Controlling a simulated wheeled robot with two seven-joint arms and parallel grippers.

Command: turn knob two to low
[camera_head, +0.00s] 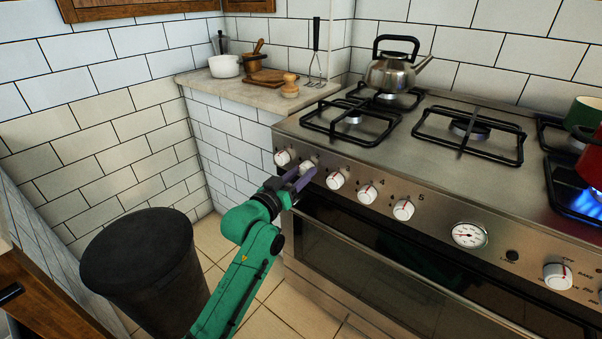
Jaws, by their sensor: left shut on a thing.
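Knob two (307,167) is a white knob, second from the left on the stove's steel front panel. My left gripper (301,179) is at this knob, its purple-grey fingers shut on it and covering part of it. The knob's mark and exact angle are hidden or too small to read. Knob one (282,157) is just left of it and knob three (336,180) just right. My right gripper is not in view.
More knobs (403,209) and a round dial (469,235) continue right along the panel. A kettle (390,75) stands on a back burner. A blue flame (582,201) burns under a red pot (590,160) at far right. A dark bin (140,265) stands left of my arm.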

